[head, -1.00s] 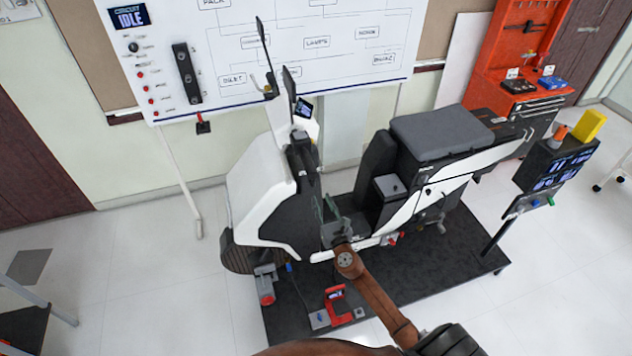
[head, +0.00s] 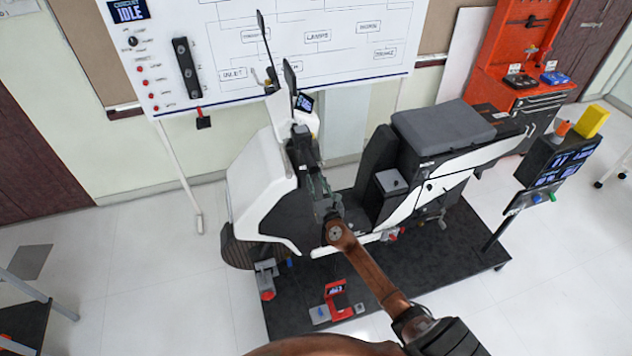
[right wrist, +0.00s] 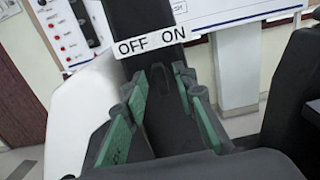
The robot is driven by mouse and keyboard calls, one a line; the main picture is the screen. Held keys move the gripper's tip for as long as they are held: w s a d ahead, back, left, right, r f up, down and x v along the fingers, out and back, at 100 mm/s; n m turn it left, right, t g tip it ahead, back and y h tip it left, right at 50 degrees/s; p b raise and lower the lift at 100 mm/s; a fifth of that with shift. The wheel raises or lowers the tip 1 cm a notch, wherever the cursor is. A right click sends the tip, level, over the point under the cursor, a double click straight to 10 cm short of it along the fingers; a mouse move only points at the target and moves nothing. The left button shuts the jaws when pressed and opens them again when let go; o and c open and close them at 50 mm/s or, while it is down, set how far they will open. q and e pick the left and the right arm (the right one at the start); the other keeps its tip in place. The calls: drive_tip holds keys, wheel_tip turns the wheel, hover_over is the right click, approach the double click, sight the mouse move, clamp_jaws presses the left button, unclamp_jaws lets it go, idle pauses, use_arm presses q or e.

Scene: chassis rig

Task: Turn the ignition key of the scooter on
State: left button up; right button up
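The white and dark scooter (head: 262,195) stands upright on a dark platform. My right gripper (head: 319,186) is at the scooter's dark front column, below the handlebar. In the right wrist view, its green-padded fingers (right wrist: 170,88) are apart in front of the dark column (right wrist: 145,22). A white OFF/ON label (right wrist: 152,48) is on the column just above the fingertips. A dark shape shows between the fingers, but I cannot tell whether it is the ignition key. No grip on anything shows. My left gripper is out of view.
The dark platform (head: 440,258) carries a small red device (head: 337,297) near its front. A whiteboard (head: 330,45) with a panel reading IDLE (head: 128,12) stands behind. An orange tool cabinet (head: 510,65) and a display stand (head: 550,165) are at the right.

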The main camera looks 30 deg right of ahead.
clamp_jaws()
idle(0.4)
drive_tip(key=shift+f+m+b, duration=0.15)
drive_tip(key=shift+m+b, duration=0.5)
drive_tip(key=shift+m, duration=0.35)
drive_tip(key=m+b, duration=0.1)
drive_tip(key=m, duration=0.2)
drive_tip(key=shift+b, duration=0.4)
drive_tip(key=m+b, duration=0.1)
drive_tip(key=m, duration=0.3)
drive_tip(key=shift+d, duration=0.1)
drive_tip(key=shift+m+b, duration=0.55)
drive_tip(key=shift+m, duration=0.85)
